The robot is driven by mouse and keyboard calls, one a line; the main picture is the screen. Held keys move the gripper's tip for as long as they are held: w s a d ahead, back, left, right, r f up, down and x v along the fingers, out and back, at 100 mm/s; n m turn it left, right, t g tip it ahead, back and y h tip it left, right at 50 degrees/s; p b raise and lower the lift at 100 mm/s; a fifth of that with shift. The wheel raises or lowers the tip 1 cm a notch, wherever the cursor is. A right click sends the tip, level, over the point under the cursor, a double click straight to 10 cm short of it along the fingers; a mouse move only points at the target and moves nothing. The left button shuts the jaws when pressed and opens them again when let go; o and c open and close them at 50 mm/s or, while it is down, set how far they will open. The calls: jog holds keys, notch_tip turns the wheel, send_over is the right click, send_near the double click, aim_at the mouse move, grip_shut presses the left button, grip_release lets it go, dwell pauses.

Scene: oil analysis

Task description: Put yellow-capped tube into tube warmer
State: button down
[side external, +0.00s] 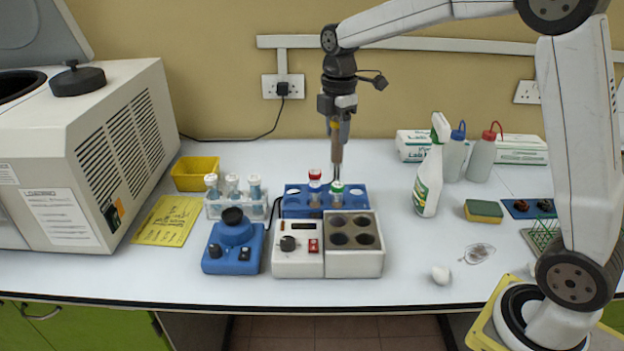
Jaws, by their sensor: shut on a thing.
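My gripper (336,122) points down above the blue tube rack (292,205) and is shut on the yellow-capped tube (336,151).
A blue mixer (233,244) and a clear rack of bottles (236,197) are to the left. A spray bottle (430,175) and sponge (483,211) are to the right.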

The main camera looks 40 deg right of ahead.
aim_at(340, 163)
jog(key=shift+s+a+f, duration=0.45)
jog(key=shift+s+f, duration=0.1)
jog(key=shift+f, duration=0.35)
jog(key=shift+s+a+f, duration=0.4)
jog(key=shift+s+f, duration=0.1)
jog(key=shift+f, duration=0.4)
jog(key=shift+s+a+f, duration=0.45)
jog(key=shift+s+f, duration=0.1)
jog(key=shift+f, duration=0.35)
jog(key=shift+f, duration=0.1)
notch_tip(340, 163, down, 11)
jog(key=shift+c, duration=0.7)
grip_release()
